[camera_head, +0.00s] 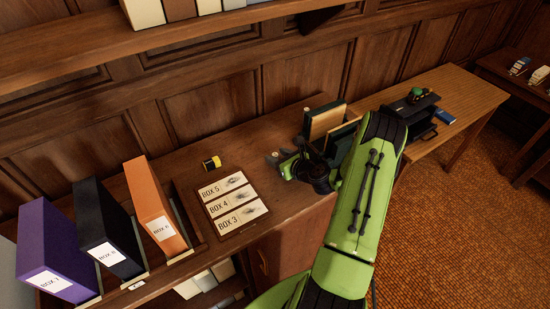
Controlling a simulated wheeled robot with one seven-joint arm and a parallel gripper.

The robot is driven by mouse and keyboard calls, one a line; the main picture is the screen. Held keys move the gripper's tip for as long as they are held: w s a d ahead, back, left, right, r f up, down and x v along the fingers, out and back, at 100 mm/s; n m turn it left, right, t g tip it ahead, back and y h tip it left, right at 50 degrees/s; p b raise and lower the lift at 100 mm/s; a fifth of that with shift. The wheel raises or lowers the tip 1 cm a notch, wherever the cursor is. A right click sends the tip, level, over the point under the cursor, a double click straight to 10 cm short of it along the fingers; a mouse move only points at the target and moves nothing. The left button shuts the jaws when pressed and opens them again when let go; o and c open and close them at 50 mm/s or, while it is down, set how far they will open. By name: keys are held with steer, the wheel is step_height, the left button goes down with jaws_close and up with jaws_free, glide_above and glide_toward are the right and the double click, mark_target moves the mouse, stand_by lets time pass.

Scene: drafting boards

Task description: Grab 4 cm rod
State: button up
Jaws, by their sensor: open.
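My gripper (280,158) is over the dark wooden desk, its fingers apart and pointing left. My green arm reaches in from the lower right and hides part of the desk behind it. A small pale spot (275,153) shows at the fingertips; it is too small to tell whether it is a rod end or part of the gripper. No rod can be clearly made out.
A panel labelled BOX 5, BOX 4, BOX 3 (231,204) lies in front of the yellow item. Purple (50,245), black (103,230) and orange (152,205) box files stand at left. Upright boards (325,120) stand close behind my gripper. A lighter table (460,95) with a black tray is at right.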

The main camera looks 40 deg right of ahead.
mark_target(276, 155)
steer(key=x, duration=0.4)
steer(key=shift+f, duration=0.1)
steer(key=shift+s, duration=0.1)
jaws_close()
